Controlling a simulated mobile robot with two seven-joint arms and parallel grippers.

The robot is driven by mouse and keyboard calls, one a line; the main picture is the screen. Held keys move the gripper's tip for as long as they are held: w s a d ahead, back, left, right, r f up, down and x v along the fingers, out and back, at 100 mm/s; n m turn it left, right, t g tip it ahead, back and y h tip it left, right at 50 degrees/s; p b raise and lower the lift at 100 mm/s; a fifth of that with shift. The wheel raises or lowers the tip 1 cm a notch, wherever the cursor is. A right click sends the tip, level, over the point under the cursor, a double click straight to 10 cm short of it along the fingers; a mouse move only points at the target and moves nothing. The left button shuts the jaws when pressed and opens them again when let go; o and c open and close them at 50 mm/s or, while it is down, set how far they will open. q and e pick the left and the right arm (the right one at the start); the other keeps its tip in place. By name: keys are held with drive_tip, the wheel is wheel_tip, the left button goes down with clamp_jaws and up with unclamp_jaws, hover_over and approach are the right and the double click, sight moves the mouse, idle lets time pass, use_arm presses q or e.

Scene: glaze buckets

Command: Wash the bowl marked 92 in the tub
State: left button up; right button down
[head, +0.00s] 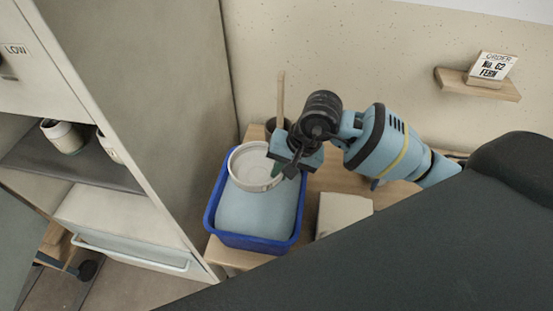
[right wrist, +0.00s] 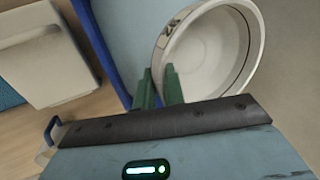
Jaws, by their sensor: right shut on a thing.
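A white bowl (head: 250,168) is over the far end of the blue tub (head: 210,218), which holds light blue water (head: 255,212). My right gripper (head: 280,165) is shut on the bowl's right rim. In the right wrist view, the green fingers (right wrist: 160,88) meet the near wall of the bowl (right wrist: 210,55). The bowl's inside looks empty. A dark mark (right wrist: 172,28) shows on the wall, but I cannot read it. I cannot tell whether its base touches the water. My left gripper is not in view.
The tub stands on a wooden table (head: 222,254), close beside a tall cabinet (head: 185,110). A pale block (head: 342,212) lies right of the tub. A dark pot (head: 271,128) with an upright wooden stick stands behind. An order card (head: 492,66) rests on a wall shelf (head: 475,84).

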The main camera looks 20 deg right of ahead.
drive_tip(key=shift+s, duration=0.15)
drive_tip(key=shift+s+f, duration=0.1)
drive_tip(key=shift+f, duration=0.15)
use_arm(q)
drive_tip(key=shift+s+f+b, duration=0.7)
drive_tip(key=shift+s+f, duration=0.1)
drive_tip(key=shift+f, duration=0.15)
use_arm(e)
wheel_tip(320, 180, down, 3)
drive_tip(key=shift+r, duration=0.1)
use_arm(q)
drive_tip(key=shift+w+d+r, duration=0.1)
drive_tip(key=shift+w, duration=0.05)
